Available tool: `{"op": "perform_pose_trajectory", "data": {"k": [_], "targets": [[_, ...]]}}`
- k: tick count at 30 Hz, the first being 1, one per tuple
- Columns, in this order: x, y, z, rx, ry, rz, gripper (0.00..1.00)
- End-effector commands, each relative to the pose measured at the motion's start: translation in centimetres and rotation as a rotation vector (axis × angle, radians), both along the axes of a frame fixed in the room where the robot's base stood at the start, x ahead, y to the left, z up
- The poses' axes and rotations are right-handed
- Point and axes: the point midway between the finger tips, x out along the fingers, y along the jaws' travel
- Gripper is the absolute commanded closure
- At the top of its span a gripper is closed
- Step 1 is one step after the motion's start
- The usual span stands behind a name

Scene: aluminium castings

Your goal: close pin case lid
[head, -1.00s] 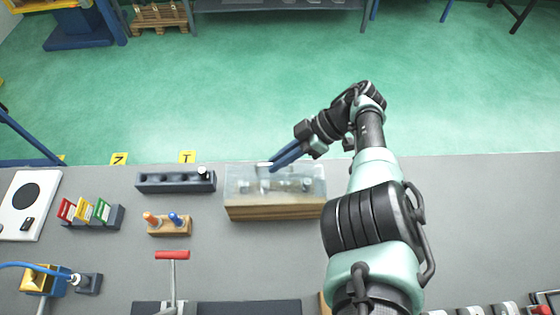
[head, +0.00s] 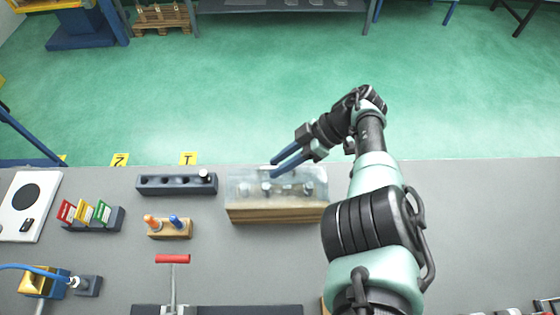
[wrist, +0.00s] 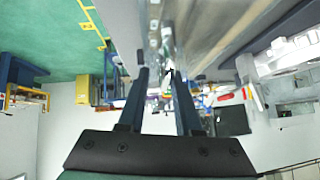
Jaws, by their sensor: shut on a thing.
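The pin case (head: 278,214) is a wooden-based box on the grey bench, left of my arm. Its clear lid (head: 240,184) lies over the top, and several metal pins show through it. Whether the lid sits fully flush is hard to tell. My gripper (head: 274,168) reaches in from the upper right, with its blue fingers at the far edge of the lid. The fingers show some space between them, and they are shut on the lid's edge. In the wrist view the fingertips (wrist: 160,73) meet the blurred clear lid (wrist: 200,25); the contact itself is unclear.
A dark socket block (head: 165,184) and a wooden holder with orange and blue pegs (head: 169,229) stand left of the case. Bench right of my arm is mostly clear.

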Motion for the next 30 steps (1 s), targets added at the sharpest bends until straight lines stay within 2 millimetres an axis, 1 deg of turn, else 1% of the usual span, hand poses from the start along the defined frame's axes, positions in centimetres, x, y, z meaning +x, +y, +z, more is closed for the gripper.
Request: {"op": "perform_pose_trajectory", "data": {"k": [15,19,23,30], "targets": [[0.2,-0.1,0.3,-0.001,-0.007,-0.004,0.74],[0.3,-0.6,0.6,-0.001,-0.008,-0.006,0.74],[0.6,-1.9,1.9,-0.003,-0.011,-0.006,0.74],[1.1,-6.0,5.5,-0.005,-0.010,-0.005,0.74]]}}
